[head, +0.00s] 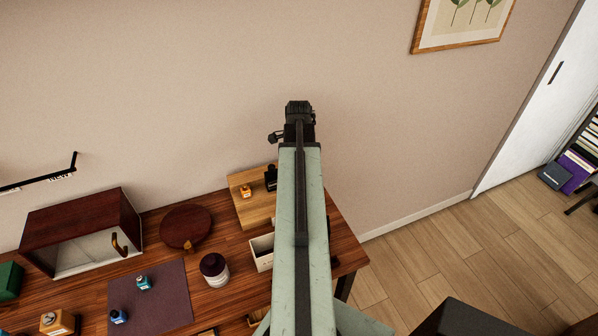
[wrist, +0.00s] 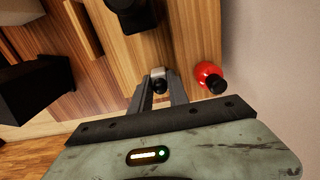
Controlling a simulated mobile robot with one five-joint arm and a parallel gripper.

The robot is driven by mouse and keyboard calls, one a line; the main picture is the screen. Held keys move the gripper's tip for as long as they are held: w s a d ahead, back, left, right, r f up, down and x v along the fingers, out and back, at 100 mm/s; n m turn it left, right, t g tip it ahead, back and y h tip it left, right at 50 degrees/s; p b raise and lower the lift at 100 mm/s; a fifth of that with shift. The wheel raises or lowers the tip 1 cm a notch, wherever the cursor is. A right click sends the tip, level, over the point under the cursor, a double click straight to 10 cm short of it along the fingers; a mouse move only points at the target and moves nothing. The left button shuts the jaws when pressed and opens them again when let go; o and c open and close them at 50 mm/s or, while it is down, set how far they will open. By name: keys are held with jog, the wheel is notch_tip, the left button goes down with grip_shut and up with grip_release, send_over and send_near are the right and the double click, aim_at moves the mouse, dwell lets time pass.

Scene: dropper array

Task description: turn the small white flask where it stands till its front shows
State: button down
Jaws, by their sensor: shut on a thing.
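The small white flask (wrist: 157,72) with a black cap shows in the wrist view, on a light wooden board (wrist: 188,35). My gripper (wrist: 161,93) is shut on it, with a finger on either side. Only a little of its pale body shows, and I cannot tell which way its front faces. In the head view my arm hides the flask and the fingertips.
A red bottle (wrist: 207,74) with a black cap stands close right of my gripper in the wrist view. A dark object (wrist: 131,14) is beyond the flask. In the head view an orange bottle (head: 246,191) and an open pale box (head: 262,252) are left of my arm.

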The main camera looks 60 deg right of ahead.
jog(key=c, duration=1.2)
grip_release()
jog(key=shift+r, duration=0.15)
notch_tip(320, 180, up, 8)
jog(key=p, duration=0.8)
jog(key=shift+f, duration=0.25)
